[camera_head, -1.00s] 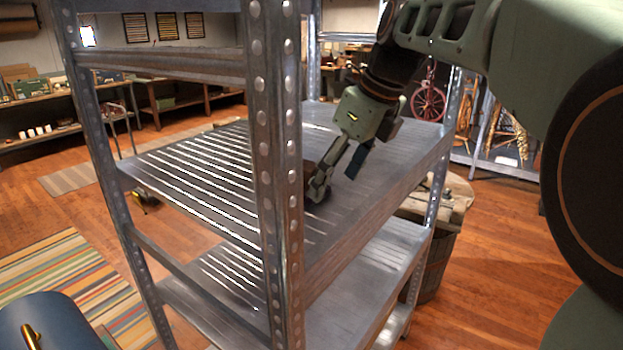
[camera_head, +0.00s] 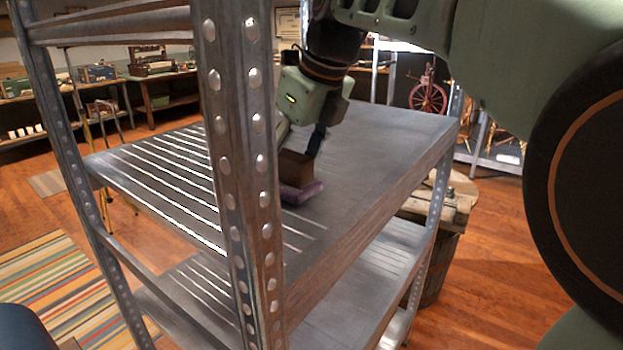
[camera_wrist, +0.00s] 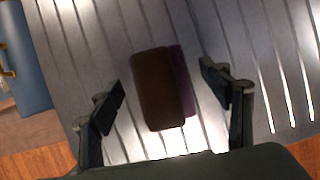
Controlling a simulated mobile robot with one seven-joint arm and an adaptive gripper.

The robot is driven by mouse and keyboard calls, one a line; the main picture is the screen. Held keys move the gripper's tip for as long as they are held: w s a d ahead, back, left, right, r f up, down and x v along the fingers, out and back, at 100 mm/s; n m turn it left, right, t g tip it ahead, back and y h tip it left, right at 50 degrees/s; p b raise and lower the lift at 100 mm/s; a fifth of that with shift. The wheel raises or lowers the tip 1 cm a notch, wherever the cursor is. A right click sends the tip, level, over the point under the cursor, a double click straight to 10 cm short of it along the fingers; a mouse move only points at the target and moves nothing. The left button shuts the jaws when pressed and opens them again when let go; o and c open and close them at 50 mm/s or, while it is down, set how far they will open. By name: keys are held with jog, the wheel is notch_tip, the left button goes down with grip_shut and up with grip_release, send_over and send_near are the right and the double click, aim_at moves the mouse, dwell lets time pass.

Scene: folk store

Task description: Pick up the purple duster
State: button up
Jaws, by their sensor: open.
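The purple duster (camera_head: 301,192) lies on the upper metal shelf, just right of the front post in the head view. It has a brown block on top and a purple pad below. In the wrist view the brown top of the duster (camera_wrist: 158,90) faces me, with a purple strip along its right side. My gripper (camera_head: 302,143) is open, above the duster with its fingers pointing down. In the wrist view my gripper (camera_wrist: 163,90) has one finger on each side of the duster, with gaps on both sides. Whether the fingertips reach down to its height is unclear.
The slatted metal shelf (camera_head: 380,135) is otherwise clear around the duster. A perforated upright post (camera_head: 240,160) stands close in front of my gripper. A lower shelf (camera_head: 350,285) is beneath. A wooden barrel (camera_head: 436,265) stands behind at right. A blue object (camera_wrist: 25,60) shows in the wrist view.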

jog(key=shift+w+a+f, duration=0.15)
jog(key=shift+f, duration=0.3)
jog(key=shift+c, duration=0.3)
jog(key=c, duration=1.2)
jog(key=shift+r, duration=0.25)
jog(key=shift+c, duration=0.2)
